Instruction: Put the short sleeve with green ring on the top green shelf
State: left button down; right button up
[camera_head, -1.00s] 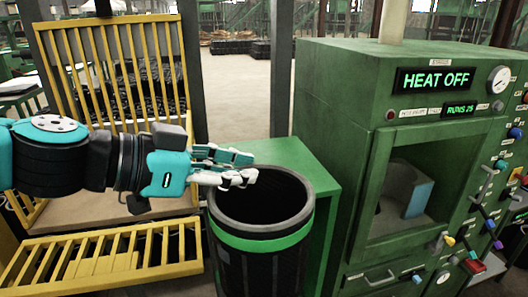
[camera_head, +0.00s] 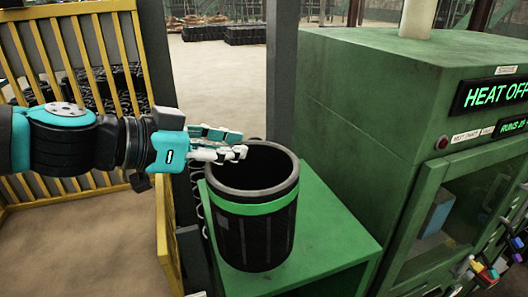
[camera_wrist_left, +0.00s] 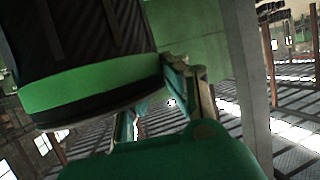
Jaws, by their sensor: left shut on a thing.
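The short black sleeve with a green ring (camera_head: 255,225) is upright, its open end up, in the middle of the head view. My left gripper (camera_head: 236,145) reaches in from the left and is shut on the sleeve's upper rim. The green shelf's flat top (camera_head: 335,235) shows behind and to the right of the sleeve. The sleeve overlaps this top in the picture; I cannot tell whether its base touches it. The wrist view shows the sleeve's green band (camera_wrist_left: 90,85) close beside the gripper fingers. My right gripper is not in view.
A green press (camera_head: 385,130) with a "HEAT OFF" display stands right of the shelf. A grey post (camera_head: 281,80) rises behind it. A yellow barred crate (camera_head: 85,60) is at the left. The shelf top right of the sleeve is clear.

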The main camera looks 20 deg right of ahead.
pick_arm(q)
jog(key=w+d+f+p, duration=0.4)
jog(key=w+d, duration=0.4)
jog(key=w, duration=0.1)
jog(key=shift+f+p, duration=0.3)
jog(key=shift+p, duration=0.05)
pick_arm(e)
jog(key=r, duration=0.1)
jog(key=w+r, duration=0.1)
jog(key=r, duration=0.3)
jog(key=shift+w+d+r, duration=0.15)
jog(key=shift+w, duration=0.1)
pick_arm(q)
jog(key=shift+s+d+f, duration=0.1)
jog(key=shift+s, duration=0.1)
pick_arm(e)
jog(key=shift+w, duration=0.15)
pick_arm(q)
jog(key=c, duration=1.6)
grip_release()
jog(key=shift+f, duration=0.15)
jog(key=shift+o, duration=1)
